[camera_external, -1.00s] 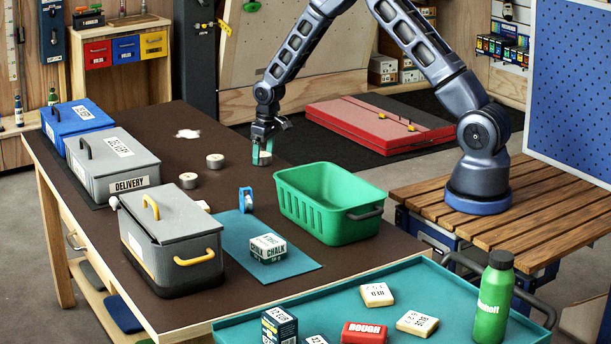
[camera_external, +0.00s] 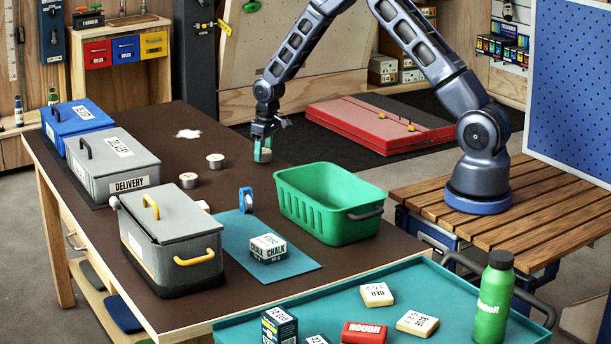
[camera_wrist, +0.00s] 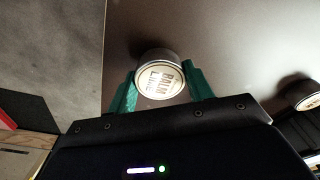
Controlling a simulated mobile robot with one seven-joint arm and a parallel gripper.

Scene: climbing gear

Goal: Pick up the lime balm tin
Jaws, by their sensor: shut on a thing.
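The lime balm tin (camera_wrist: 160,80) is a small round silver tin with a pale lid; its lettering reads "BALM LIME" in the wrist view. My gripper (camera_external: 263,155) is at the far right edge of the brown table, with its green fingers on either side of the tin. In the wrist view the fingers (camera_wrist: 160,92) are shut on the tin's sides. In the external view the tin is mostly hidden between the fingers, and I cannot tell whether it touches the table.
Two similar round tins stand left of my gripper, one nearer (camera_external: 215,161) and one further left (camera_external: 188,180). A green basket (camera_external: 330,205), a blue tape roll (camera_external: 246,200) and a chalk box (camera_external: 268,248) are nearer the front. Grey bins (camera_external: 112,165) line the left side.

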